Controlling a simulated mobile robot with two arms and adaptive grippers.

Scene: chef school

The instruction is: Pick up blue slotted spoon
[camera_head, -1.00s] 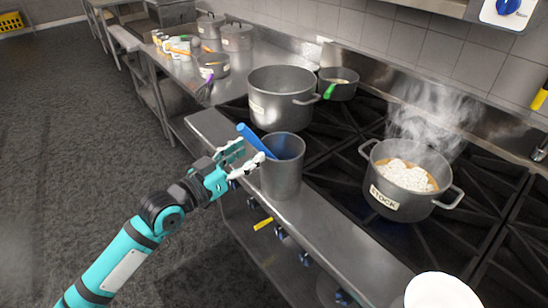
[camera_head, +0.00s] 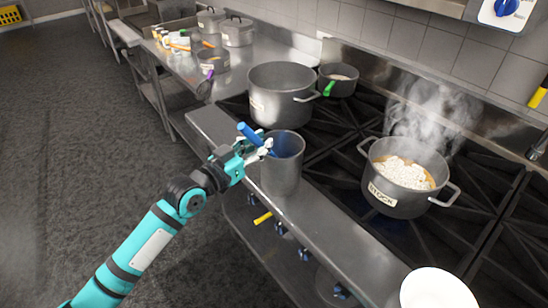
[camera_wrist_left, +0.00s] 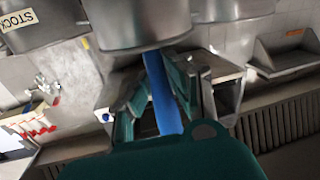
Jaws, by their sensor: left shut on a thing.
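The blue slotted spoon (camera_head: 247,132) stands tilted in a tall grey metal container (camera_head: 281,178). Its handle sticks out over the rim toward the left; its lower end is hidden inside. My left gripper (camera_head: 262,147) is at the container's left rim, shut on the spoon's handle. In the left wrist view the blue handle (camera_wrist_left: 163,95) runs between the two fingers of my left gripper (camera_wrist_left: 166,85), toward the grey container (camera_wrist_left: 140,25). My right gripper is not in view.
A steaming stock pot (camera_head: 405,175) stands on the stove at the right. A large pot (camera_head: 282,98) and a small pan (camera_head: 338,80) stand behind the container. A white bowl (camera_head: 437,290) is at the bottom right.

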